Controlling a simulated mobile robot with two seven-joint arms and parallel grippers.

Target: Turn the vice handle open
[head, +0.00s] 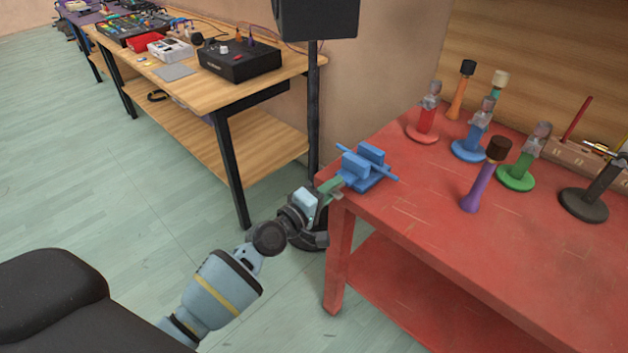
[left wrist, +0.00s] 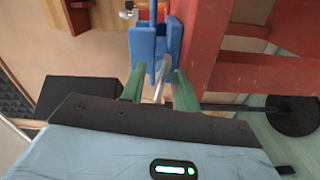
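The blue vice (head: 366,168) sits at the near left corner of the red table, its two jaws apart. In the left wrist view the vice (left wrist: 147,44) is straight ahead of my left gripper. A thin grey metal bar, which looks like the vice handle (left wrist: 160,82), sticks out tilted between my green fingers. My left gripper (head: 333,187) is at the table corner, right against the near end of the vice. In the left wrist view its fingers (left wrist: 159,84) stand apart, with gaps beside the bar. The head view hides the handle behind the fingers. My right gripper is out of view.
The red table (head: 455,235) also holds several coloured stands and a purple-handled mallet (head: 480,188), all to the right of the vice. A black speaker on a pole (head: 314,120) stands just behind the table corner. A wooden bench (head: 190,90) with electronic gear is at the back left.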

